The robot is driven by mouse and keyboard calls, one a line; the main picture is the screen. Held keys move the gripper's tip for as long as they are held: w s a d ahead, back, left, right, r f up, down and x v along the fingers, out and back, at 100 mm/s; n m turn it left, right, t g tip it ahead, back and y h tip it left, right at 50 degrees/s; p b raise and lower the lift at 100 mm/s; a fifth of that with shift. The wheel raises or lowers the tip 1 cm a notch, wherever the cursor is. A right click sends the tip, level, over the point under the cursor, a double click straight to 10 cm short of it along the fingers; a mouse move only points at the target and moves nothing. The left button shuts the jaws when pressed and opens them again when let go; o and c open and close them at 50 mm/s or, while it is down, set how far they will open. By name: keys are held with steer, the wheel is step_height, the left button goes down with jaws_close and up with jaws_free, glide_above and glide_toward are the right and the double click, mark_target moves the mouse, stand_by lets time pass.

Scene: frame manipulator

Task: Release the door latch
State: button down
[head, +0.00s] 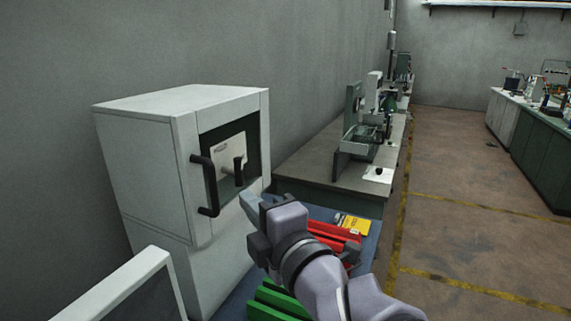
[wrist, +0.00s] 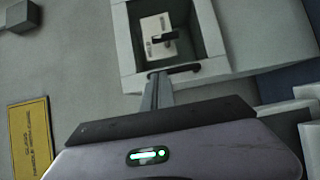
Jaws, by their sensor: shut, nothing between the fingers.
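A white cabinet (head: 150,160) stands against the wall at left in the head view. Its front has a dark window with a pale label (head: 226,153), also seen in the wrist view. A black bar handle (head: 206,185) is on the front's left side. A dark latch lever (head: 239,170) sticks out in front of the window; it shows in the wrist view too (wrist: 164,37). My gripper (head: 248,203) is shut and empty, low in front of the cabinet, below the latch. In the wrist view its fingers (wrist: 155,88) point toward the handle's end (wrist: 182,70); I cannot tell whether they touch.
A blue surface with red and green racks (head: 335,238) and a yellow item (head: 353,224) lies below my arm. A bench (head: 335,178) with equipment runs along the wall behind. A yellow sign (wrist: 31,137) shows at left in the wrist view. The floor (head: 455,180) at right is clear.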

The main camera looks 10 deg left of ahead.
glide_toward(236, 174)
steer(key=w+a, duration=0.1)
steer(key=w+a+r, duration=0.1)
steer(key=a, duration=0.1)
steer(key=w+a+r, duration=0.1)
steer(key=shift+w+a+r+b, duration=0.15)
steer(key=shift+w+a+b, duration=0.1)
steer(key=shift+a+b, duration=0.1)
steer(key=shift+w+d, duration=0.15)
steer(key=shift+w, duration=0.5)
